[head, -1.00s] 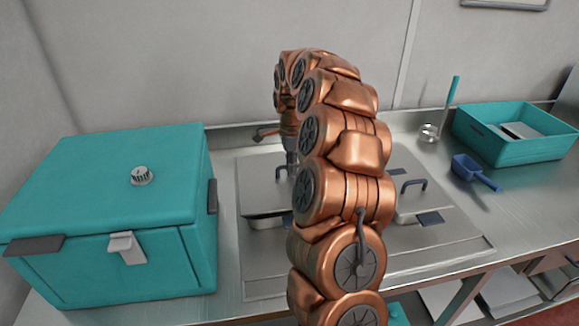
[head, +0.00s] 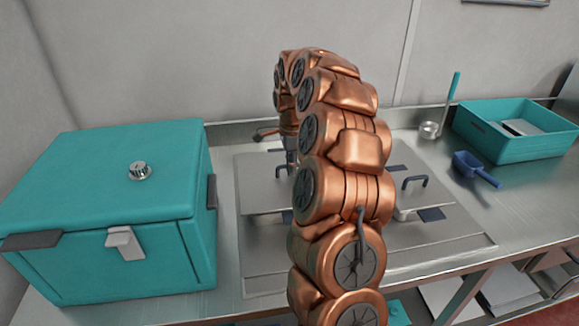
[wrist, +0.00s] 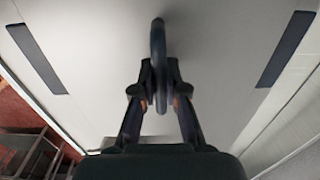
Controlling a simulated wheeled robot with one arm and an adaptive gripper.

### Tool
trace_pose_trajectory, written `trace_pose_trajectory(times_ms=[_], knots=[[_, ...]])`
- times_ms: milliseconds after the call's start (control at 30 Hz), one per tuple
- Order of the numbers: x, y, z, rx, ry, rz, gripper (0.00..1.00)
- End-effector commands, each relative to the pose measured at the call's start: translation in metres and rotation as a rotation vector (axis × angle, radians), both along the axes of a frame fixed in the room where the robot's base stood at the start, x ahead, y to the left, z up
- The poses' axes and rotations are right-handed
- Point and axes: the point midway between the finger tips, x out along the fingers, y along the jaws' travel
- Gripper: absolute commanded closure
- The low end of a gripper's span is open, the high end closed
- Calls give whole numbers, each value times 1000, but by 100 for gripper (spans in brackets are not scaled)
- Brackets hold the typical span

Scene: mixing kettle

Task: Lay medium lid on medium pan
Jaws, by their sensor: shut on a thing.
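My gripper (wrist: 160,95) is shut on the dark loop handle (wrist: 158,50) of a flat grey lid (wrist: 105,85), which fills most of the wrist view. In the head view the grey lid (head: 262,182) is left of my copper arm, over the left part of the steel counter plate. My arm hides its right side and most of the gripper. The pan beneath is almost wholly covered, so I cannot tell whether the lid touches its rim. Which size this lid is, I cannot tell.
A teal box (head: 110,210) stands close on the left. Right of my arm is another lid with a dark blue handle (head: 412,182). A blue scoop (head: 474,170), a teal bin (head: 515,130) and a ladle (head: 452,95) are at the right. The wall is behind.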

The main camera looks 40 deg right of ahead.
Motion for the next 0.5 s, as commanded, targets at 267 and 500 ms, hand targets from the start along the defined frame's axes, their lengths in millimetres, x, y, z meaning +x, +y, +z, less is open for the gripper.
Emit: trace_pose_trajectory(times_ms=[267, 500], knots=[[0, 0, -3, 0, -1, 0, 100], [0, 0, -2, 0, -1, 0, 86]])
